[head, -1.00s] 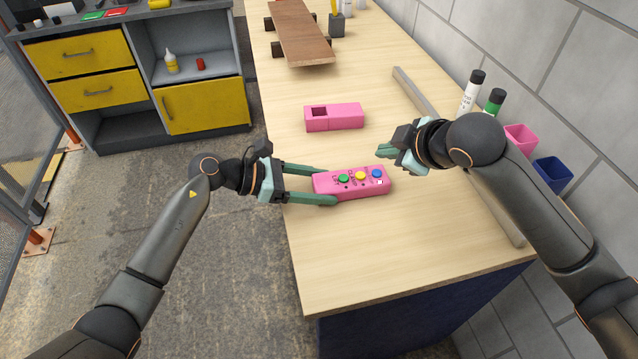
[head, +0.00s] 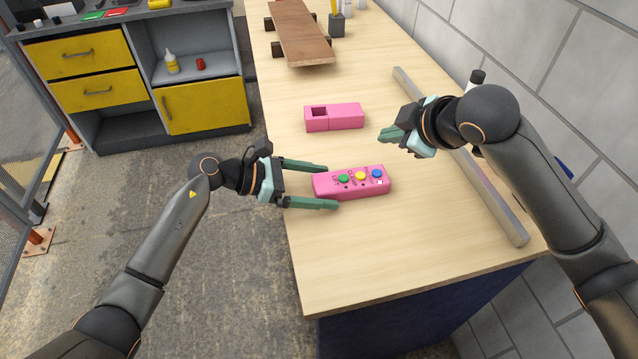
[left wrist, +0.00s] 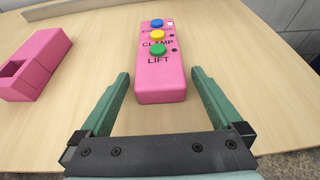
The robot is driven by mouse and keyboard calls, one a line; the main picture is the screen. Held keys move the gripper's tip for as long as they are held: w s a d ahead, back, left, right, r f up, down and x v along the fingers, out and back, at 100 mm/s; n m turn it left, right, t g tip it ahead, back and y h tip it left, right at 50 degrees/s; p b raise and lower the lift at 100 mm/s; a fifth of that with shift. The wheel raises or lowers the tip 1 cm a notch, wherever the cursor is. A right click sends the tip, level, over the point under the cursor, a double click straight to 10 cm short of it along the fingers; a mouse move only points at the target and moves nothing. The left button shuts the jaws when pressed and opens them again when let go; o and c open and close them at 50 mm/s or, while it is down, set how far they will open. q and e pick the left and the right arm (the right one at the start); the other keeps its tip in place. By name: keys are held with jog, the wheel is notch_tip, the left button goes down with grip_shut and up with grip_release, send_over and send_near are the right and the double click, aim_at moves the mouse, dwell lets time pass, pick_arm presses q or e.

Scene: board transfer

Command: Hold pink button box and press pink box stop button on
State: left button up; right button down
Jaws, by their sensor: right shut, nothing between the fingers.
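The pink button box (head: 352,188) lies on the wooden table near its left edge, with green, yellow and blue buttons on top. In the left wrist view the box (left wrist: 160,85) shows the labels CLAMP by the yellow button and LIFT by the green one; the label by the blue button (left wrist: 157,23) is too small to read surely. My left gripper (head: 331,187) is open, its fingers on either side of the box's near end with a gap to each side. My right gripper (head: 383,136) is shut and empty, above the table behind and right of the box, apart from it.
A second pink box (head: 347,117) with a square opening lies farther back on the table (head: 400,255). A grey bar (head: 487,200) runs along the right side by the wall. A brown board (head: 300,38) rests at the back. The table's front part is clear.

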pick_arm(q)
jog(key=v, duration=1.2)
jog(key=shift+a, duration=0.1)
